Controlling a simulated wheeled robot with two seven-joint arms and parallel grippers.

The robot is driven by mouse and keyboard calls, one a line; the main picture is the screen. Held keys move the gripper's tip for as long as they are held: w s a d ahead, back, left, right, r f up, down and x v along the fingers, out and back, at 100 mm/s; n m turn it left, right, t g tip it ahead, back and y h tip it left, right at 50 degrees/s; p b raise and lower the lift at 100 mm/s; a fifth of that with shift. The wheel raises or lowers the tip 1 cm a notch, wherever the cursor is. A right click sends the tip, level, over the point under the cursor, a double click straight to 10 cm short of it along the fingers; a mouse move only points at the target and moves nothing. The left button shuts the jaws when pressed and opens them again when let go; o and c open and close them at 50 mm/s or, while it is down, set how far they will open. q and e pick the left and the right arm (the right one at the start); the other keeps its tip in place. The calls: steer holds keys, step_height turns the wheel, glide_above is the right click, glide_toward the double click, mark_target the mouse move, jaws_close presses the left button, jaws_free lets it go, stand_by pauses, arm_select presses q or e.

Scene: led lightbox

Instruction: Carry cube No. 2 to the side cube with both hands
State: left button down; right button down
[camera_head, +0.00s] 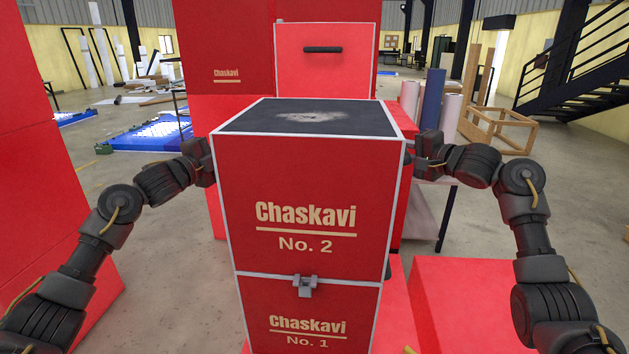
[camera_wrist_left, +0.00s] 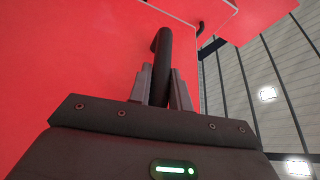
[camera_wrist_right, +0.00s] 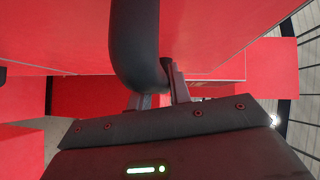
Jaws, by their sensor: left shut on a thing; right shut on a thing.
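Cube No. 2 (camera_head: 300,190) is a red box with white edges and a dark top, upright in front of me. It appears to rest on cube No. 1 (camera_head: 300,315), with a grey latch (camera_head: 305,285) at the seam. My left gripper (camera_wrist_left: 162,88) is shut on the black handle (camera_wrist_left: 163,55) on one side of cube No. 2. My right gripper (camera_wrist_right: 160,92) is shut on the black handle (camera_wrist_right: 133,35) on the opposite side. In the head view the cube's sides partly hide both fingertips. I cannot tell for certain which red box is the side cube.
A low red box (camera_head: 465,300) stands at the lower right. A tall red panel (camera_head: 45,190) is at the left. A red box with a handle (camera_head: 325,65) stands behind cube No. 2. A table (camera_head: 425,200) is behind at the right. Concrete floor shows at the left.

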arm_select(q)
steer(key=shift+f, duration=0.1)
arm_select(e)
steer(key=shift+f, duration=0.15)
stand_by(0.5)
